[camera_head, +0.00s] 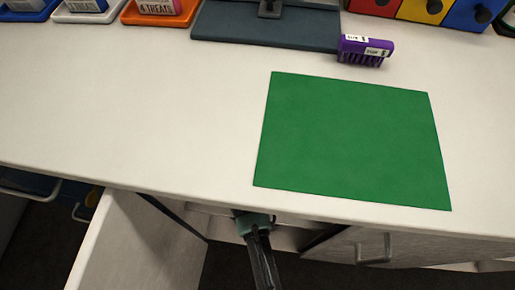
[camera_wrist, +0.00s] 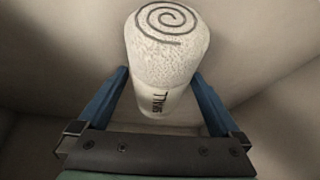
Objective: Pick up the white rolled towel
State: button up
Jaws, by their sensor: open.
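The white rolled towel (camera_wrist: 166,62) is in the wrist view, with a dark spiral on its near end and a band with dark lettering lower down. My gripper (camera_wrist: 160,78) is open, with its two blue fingers on either side of the towel. I cannot tell whether either finger touches it. In the head view my arm reaches under the counter front, and only the back of my gripper (camera_head: 254,223) shows there. The fingers and towel are hidden below the counter in that view.
Pale cabinet walls surround the towel closely. An open cabinet door (camera_head: 135,245) stands left of my arm, and another door with a handle (camera_head: 374,248) is at right.

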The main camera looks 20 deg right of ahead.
jog(key=shift+w+d+f, duration=0.1)
jog(key=shift+f, duration=0.05)
jog(key=c, duration=1.3)
jog(key=shift+c, duration=0.2)
